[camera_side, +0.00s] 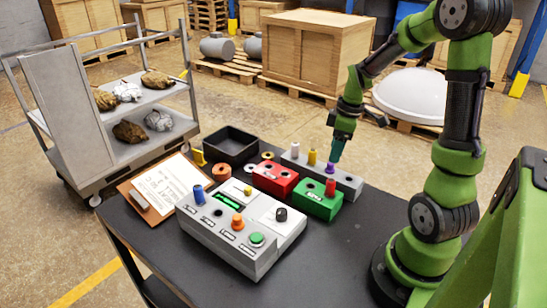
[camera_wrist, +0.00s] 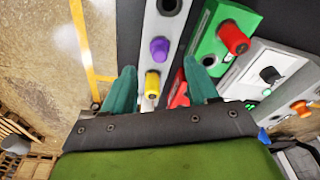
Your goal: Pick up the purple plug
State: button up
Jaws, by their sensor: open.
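The purple plug (camera_side: 330,168) stands upright in a grey block (camera_side: 349,184) that also holds a yellow plug (camera_side: 312,157) and a white plug (camera_side: 295,149). In the wrist view the purple plug (camera_wrist: 159,50) lies ahead of my fingertips, with the yellow plug (camera_wrist: 153,84) closer, between the fingers. My gripper (camera_side: 339,150) points down just above the purple plug in the side view. In the wrist view its two teal fingers (camera_wrist: 160,76) are spread apart with nothing held. The grey block (camera_wrist: 164,27) shows an empty socket beyond the purple plug.
A green block (camera_side: 317,205) with a red plug (camera_side: 330,187) and a red block (camera_side: 275,179) stand close beside the grey block. A grey control panel (camera_side: 235,245), a clipboard (camera_side: 163,188) and a black bin (camera_side: 230,144) share the dark table.

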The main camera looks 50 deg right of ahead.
aim_at(330, 170)
jog(key=f, duration=0.4)
jog(key=shift+w+a+f, duration=0.1)
jog(key=shift+w+f, duration=0.25)
jog(key=shift+f, duration=0.05)
grip_shut()
